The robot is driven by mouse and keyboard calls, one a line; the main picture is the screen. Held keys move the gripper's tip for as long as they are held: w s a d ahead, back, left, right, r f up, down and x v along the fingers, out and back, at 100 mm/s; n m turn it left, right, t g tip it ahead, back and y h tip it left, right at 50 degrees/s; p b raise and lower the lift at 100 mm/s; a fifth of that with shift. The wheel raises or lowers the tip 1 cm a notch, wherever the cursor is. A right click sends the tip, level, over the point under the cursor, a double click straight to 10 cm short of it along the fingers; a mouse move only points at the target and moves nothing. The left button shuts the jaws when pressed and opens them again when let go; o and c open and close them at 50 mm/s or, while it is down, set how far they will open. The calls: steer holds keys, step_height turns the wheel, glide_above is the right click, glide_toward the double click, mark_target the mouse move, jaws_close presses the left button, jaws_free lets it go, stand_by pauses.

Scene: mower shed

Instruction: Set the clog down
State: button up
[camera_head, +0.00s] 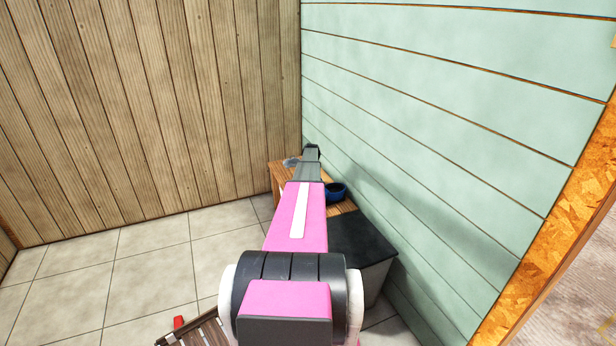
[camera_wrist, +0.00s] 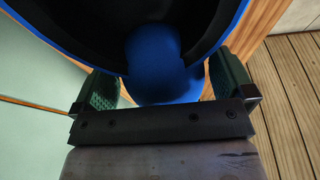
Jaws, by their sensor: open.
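The clog, blue with a dark hollow inside (camera_head: 336,191), rests on the wooden bench in the head view, close to the green wall. In the wrist view the blue clog (camera_wrist: 165,65) fills the top middle, with its black opening facing the camera. My gripper (camera_wrist: 163,85) is open, with one green finger on each side of the clog's near blue part. I cannot tell whether the fingers touch it. In the head view my arm hides the fingers and part of the bench.
The wooden bench (camera_head: 284,177) stands in the corner between the plank wall (camera_head: 150,110) and the green wall (camera_head: 430,120). A small grey thing (camera_head: 291,162) lies on it. A black-topped box (camera_head: 362,242) stands in front. Slatted wood (camera_head: 205,333) is at the bottom. Tiled floor at left is clear.

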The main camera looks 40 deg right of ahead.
steer(key=d+v, duration=0.1)
steer(key=v, duration=1)
steer(key=s+a+n+g+y, duration=0.1)
steer(key=s+a, duration=0.2)
steer(key=a, duration=1.9)
steer(key=s+a+n, duration=0.1)
steer(key=s+a, duration=0.3)
steer(key=a, duration=1.7)
steer(key=s+a+r+g, duration=0.1)
steer(key=s+a, duration=0.9)
steer(key=a, duration=0.4)
steer(key=s+a+r+n, duration=0.1)
steer(key=s+a+r, duration=0.1)
steer(key=s+a, duration=0.9)
steer(key=a, duration=0.3)
steer(key=shift+s+a+r+g, duration=0.2)
steer(key=shift+a+g, duration=0.1)
steer(key=shift+g, duration=0.1)
